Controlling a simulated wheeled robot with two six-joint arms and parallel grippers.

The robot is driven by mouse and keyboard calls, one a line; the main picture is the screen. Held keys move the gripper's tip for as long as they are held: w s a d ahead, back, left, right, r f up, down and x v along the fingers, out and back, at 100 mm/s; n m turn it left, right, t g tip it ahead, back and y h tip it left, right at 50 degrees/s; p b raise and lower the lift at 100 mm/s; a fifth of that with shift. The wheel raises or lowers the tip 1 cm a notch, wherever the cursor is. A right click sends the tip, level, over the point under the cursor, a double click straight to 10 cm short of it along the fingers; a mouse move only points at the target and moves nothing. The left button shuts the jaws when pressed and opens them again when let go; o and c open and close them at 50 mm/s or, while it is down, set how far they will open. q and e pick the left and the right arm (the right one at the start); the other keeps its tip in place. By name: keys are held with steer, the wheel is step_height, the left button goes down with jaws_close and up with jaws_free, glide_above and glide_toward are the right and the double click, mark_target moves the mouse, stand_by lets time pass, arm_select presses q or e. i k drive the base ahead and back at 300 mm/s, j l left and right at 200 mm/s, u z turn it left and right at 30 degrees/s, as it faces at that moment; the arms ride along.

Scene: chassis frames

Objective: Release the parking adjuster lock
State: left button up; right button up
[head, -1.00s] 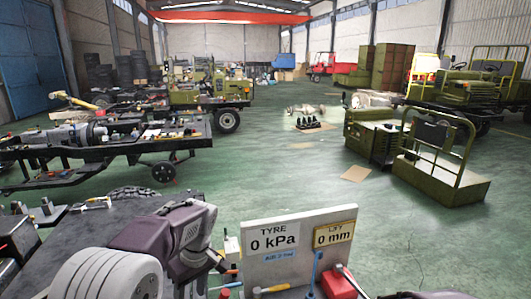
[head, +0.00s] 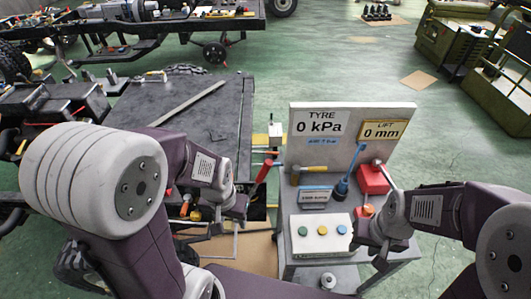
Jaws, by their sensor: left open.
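I cannot make out a part that is clearly the parking adjuster lock. A red-handled lever (head: 262,174) stands tilted between the dark chassis deck and the grey panel stand. My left gripper (head: 238,215) is open, just below and left of this lever; I cannot tell whether they touch. Its fingertips are small and partly hidden by the wrist. My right gripper (head: 372,248) hangs over the right part of the panel stand, close to the button box (head: 322,234). Its jaw opening is unclear.
The panel stand (head: 300,258) carries a TYRE 0 kPa and LIFT 0 mm board (head: 340,140), a blue-handled tool (head: 342,183) and a red box (head: 373,181). The dark chassis deck (head: 190,115) lies left.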

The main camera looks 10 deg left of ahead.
mark_target(188, 198)
steer(key=k+u, duration=0.15)
steer(key=u, duration=1.35)
